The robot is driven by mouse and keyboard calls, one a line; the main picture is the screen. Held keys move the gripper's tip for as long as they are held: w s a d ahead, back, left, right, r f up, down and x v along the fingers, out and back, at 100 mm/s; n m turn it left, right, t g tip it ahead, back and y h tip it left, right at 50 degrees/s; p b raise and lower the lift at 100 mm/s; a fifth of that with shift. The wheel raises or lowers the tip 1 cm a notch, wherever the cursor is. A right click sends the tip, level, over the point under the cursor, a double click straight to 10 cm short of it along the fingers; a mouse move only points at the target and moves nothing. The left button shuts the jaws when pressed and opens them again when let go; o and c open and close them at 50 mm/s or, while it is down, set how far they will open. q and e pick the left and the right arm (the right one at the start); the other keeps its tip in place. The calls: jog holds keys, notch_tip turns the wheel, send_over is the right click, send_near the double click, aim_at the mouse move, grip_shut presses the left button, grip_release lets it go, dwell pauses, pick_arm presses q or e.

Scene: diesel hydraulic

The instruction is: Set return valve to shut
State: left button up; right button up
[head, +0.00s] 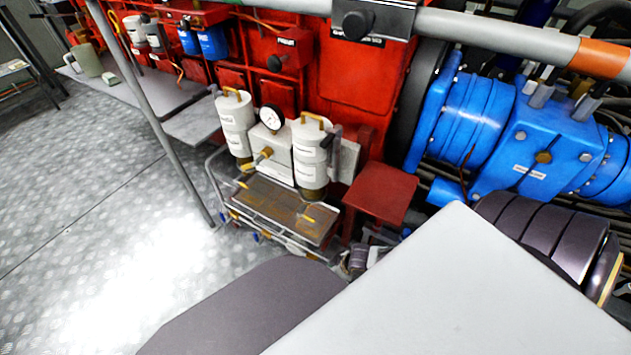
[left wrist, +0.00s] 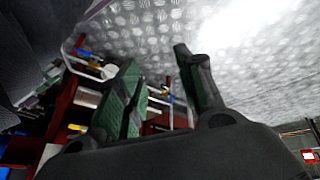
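No label that I can read marks the return valve, so I cannot tell which valve it is. In the head view a filter unit with two white canisters (head: 312,150) and a gauge (head: 271,119) carries a brass valve handle (head: 258,157) on its front. Small blue-handled fittings (head: 258,237) sit low under its drip tray (head: 280,208). In the left wrist view my left gripper (left wrist: 155,58) is open and empty, its fingers wide apart. Blue and yellow fittings (left wrist: 86,53) on a pale pipe frame lie beyond the fingers. My right gripper is not in view.
A grey slanted post (head: 150,110) stands left of the filter unit. A red stool-like block (head: 381,193) is on its right, with blue machinery (head: 540,140) beyond. The patterned metal floor (head: 100,240) to the left is clear.

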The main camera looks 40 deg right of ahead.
aim_at(317, 278)
pick_arm(q)
jog(key=shift+s+r, duration=0.15)
jog(key=shift+r, duration=0.05)
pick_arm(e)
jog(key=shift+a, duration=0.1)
pick_arm(q)
jog(key=shift+f, duration=0.1)
